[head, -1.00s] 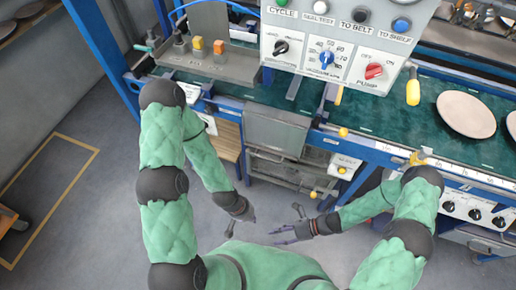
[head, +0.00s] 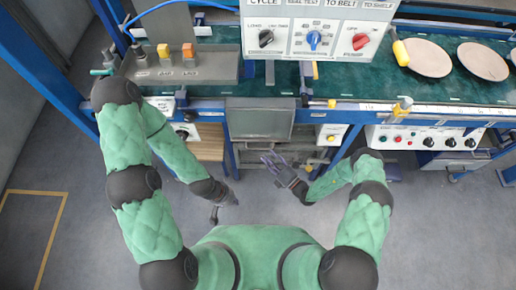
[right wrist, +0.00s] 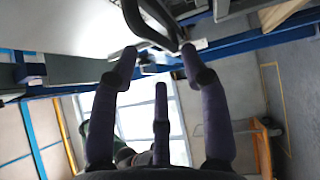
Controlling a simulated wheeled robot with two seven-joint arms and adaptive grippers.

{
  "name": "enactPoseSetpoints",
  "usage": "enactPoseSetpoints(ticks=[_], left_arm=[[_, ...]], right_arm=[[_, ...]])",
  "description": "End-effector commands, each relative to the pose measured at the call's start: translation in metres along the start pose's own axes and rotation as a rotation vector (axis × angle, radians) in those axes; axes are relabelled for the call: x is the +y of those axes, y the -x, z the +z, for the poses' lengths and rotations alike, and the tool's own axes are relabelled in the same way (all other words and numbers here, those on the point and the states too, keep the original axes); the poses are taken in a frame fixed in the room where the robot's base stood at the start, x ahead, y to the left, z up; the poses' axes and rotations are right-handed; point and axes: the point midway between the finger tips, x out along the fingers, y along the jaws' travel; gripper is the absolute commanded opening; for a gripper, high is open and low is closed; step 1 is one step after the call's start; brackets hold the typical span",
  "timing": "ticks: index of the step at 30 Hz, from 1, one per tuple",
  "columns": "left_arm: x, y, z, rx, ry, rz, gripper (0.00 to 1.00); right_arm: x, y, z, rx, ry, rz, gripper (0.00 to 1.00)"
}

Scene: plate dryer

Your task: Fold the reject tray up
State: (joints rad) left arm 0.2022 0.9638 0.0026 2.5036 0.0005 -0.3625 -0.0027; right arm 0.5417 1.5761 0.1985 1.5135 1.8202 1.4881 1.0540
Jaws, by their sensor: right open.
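The reject tray appears to be the grey flat metal panel (head: 260,120) at the bench front in the head view. A narrow bar crosses below it. My right gripper (head: 268,160) is just below the panel's lower edge, fingers spread and empty. The right wrist view shows its open fingers (right wrist: 158,52), with a black curved bar (right wrist: 150,22) just beyond the tips and a pale flat surface (right wrist: 60,22) at upper left. I cannot tell whether the fingers touch the bar. My left gripper (head: 224,208) hangs lower left of the panel, fingers apart and empty, over the floor.
A control box (head: 310,38) with knobs stands above the bench. Pale plates (head: 428,58) rest on the green belt. The floor before the bench is clear.

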Motion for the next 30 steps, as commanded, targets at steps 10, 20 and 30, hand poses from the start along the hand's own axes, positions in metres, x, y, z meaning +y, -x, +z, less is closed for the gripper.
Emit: enactPoseSetpoints(ticks=[10,20,30], left_arm=[[-0.003,-0.009,-0.001,0.0,0.0,0.0,0.0],[-0.004,-0.011,-0.001,0.001,0.0,0.0,0.0],[-0.004,-0.011,-0.001,0.001,0.0,0.0,0.0]], right_arm=[[-0.001,-0.054,-0.002,0.005,0.002,0.001,0.46],[0.0,-0.069,-0.001,0.002,0.001,0.0,0.46],[0.0,-0.069,-0.001,0.002,0.001,-0.001,0.01]])
